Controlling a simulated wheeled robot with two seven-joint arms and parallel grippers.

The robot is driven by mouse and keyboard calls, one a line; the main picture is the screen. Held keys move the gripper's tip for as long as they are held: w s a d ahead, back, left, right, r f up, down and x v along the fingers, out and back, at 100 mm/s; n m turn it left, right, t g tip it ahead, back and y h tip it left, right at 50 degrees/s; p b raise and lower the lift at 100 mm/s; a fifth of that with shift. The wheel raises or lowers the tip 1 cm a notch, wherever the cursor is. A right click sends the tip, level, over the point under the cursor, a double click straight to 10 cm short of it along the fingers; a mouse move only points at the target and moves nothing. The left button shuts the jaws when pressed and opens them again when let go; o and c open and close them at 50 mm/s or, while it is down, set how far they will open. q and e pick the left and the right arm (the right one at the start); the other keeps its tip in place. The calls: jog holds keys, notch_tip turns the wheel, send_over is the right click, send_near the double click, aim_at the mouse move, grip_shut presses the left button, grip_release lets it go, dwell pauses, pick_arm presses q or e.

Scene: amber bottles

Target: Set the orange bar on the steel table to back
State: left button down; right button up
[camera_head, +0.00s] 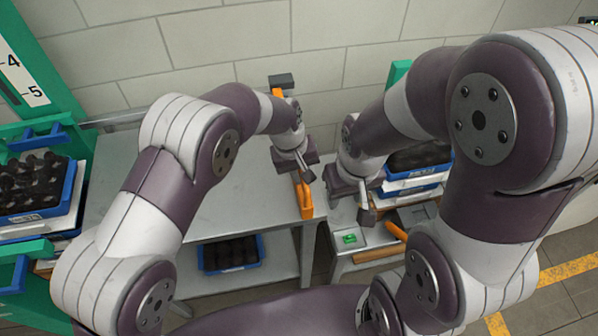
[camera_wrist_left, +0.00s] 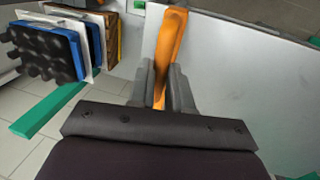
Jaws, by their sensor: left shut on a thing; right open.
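The orange bar (camera_head: 304,197) is in my left gripper (camera_head: 301,176), at the right edge of the steel table (camera_head: 240,185) in the head view. The gripper is shut on it. In the left wrist view the bar (camera_wrist_left: 171,45) stands out between the two grey fingers (camera_wrist_left: 160,92), with its rounded end beyond them. Whether the bar touches the table is unclear. My right gripper (camera_head: 350,196) is open and empty, to the right of the bar, over a lower bench (camera_head: 375,237).
An orange strip (camera_head: 277,93) with a dark block shows at the table's back; my arm hides whether it joins the bar. Blue crates with dark bottles stand left (camera_head: 30,190), right (camera_head: 415,160) and under the table (camera_head: 232,254). An orange-handled tool (camera_head: 396,231) lies on the bench.

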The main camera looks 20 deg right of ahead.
pick_arm(q)
jog(key=shift+d+r, duration=0.1)
jog(key=shift+d, duration=0.05)
jog(key=c, duration=1.1)
grip_release()
jog(key=shift+o, duration=0.2)
jog(key=shift+d, duration=0.2)
pick_arm(e)
jog(key=shift+d, duration=0.25)
pick_arm(q)
notch_tip(320, 180, up, 12)
jog(key=a, duration=0.2)
jog(key=shift+a+r+b, duration=0.2)
jog(key=shift+a+b, duration=0.05)
jog(key=shift+b, duration=0.15)
pick_arm(e)
jog(key=shift+a+f, duration=0.1)
jog(key=shift+f, duration=0.3)
